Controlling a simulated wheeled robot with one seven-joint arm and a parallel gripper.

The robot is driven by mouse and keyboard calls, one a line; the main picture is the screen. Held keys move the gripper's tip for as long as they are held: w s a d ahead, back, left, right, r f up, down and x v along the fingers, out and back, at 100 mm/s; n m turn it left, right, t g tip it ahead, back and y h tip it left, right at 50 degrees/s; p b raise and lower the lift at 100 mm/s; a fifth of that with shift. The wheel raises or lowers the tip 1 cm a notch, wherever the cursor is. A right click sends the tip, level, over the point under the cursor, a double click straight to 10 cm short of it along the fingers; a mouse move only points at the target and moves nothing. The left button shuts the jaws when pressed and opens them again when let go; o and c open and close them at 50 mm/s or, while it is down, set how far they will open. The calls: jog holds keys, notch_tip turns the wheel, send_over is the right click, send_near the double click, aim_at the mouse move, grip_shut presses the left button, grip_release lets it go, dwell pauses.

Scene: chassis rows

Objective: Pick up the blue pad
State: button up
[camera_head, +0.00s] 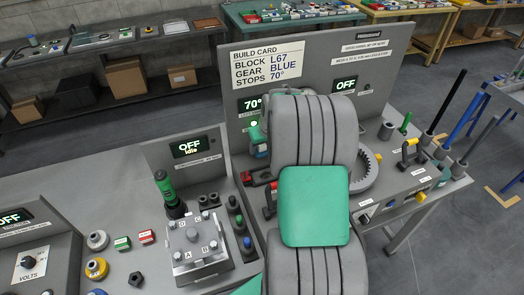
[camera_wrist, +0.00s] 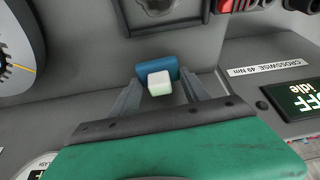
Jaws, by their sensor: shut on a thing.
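The blue pad (camera_wrist: 146,72) is a small blue block between the tips of my gripper (camera_wrist: 161,77) in the wrist view. Its sides meet the two grey fingertips, and the gripper is shut on it. A small white, greenish-tinted block (camera_wrist: 159,86) shows in front of the pad, between the fingers and clear of both. I cannot tell if it is joined to the pad. In the head view my grey and green arm covers the middle of the bench, and I cannot make out the pad or the fingers there.
A build card (camera_head: 267,64) is on the upright panel behind my arm. A grey ring gear (camera_head: 368,172) stands right of my arm. A fixture with several posts (camera_head: 196,250) and a green-handled tool (camera_head: 165,188) stand to the left.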

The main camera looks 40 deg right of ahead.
jog(key=s+a+r+b, duration=0.3)
jog(key=s+a+r, duration=0.5)
jog(key=s+r, duration=0.4)
jog(key=p+x, duration=0.1)
jog(key=x, duration=0.1)
jog(key=s+x, duration=0.1)
jog(key=x, duration=0.2)
jog(key=d+p+x, duration=0.1)
jog(key=x, duration=0.1)
jog(key=shift+s+f+p, duration=0.1)
jog(key=shift+f+p, duration=0.25)
jog(key=shift+f, duration=0.1)
jog(key=w+d, duration=0.2)
jog(key=b, duration=0.4)
send_over(264, 172)
jog(key=s, duration=0.1)
jog(key=shift+m, duration=0.3)
jog(key=shift+s+a+f, duration=0.1)
jog(key=shift+f, duration=1.05)
jog(key=shift+s+a+f, duration=0.1)
jog(key=shift+f, duration=1.05)
jog(key=shift+f+b, duration=0.6)
jog(key=shift+f, duration=0.25)
